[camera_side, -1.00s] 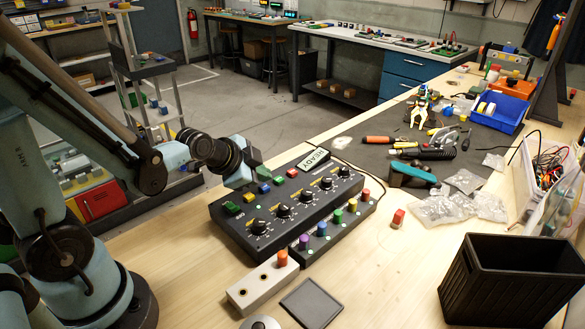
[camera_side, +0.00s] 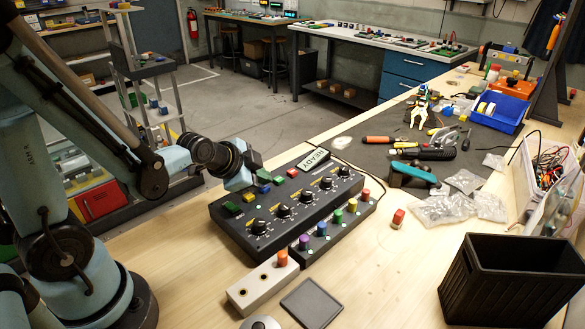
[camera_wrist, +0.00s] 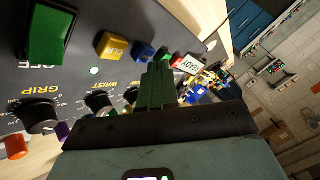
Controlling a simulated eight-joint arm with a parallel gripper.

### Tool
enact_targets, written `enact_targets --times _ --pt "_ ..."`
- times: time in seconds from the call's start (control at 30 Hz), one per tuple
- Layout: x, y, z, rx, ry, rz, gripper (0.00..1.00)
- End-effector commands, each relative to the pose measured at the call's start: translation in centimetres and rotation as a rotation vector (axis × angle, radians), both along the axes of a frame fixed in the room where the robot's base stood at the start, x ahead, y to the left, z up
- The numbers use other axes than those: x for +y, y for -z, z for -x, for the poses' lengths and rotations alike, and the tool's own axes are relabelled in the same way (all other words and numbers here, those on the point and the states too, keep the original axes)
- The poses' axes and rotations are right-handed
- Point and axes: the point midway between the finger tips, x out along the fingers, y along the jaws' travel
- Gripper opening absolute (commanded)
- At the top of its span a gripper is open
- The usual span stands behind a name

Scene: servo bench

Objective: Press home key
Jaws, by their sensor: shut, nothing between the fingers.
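The black control box (camera_side: 290,222) carries a row of coloured keys along its back edge: a green key (camera_side: 233,208), a yellow key (camera_side: 249,197), a blue key (camera_side: 264,188) and a red key (camera_side: 292,172). I cannot read which key is marked home. My gripper (camera_side: 252,160) is shut and empty, above and behind the blue key in the side view. In the wrist view its green fingers (camera_wrist: 158,70) hide part of the row.
A tilted READY sign (camera_side: 314,161) stands at the box's back. Black dials (camera_side: 283,210) fill its face. A strip of coloured pegs (camera_side: 322,229) lies along its front. A grey block with an orange peg (camera_side: 262,284) and a black bin (camera_side: 510,285) stand nearer.

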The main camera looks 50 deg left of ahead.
Motion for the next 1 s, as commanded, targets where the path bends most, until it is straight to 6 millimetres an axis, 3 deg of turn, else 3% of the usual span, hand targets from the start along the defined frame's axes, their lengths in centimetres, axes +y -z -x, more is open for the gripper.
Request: enact_targets --times 1.0 --pt "0.01 0.79 -0.01 0.000 0.000 0.000 0.00"
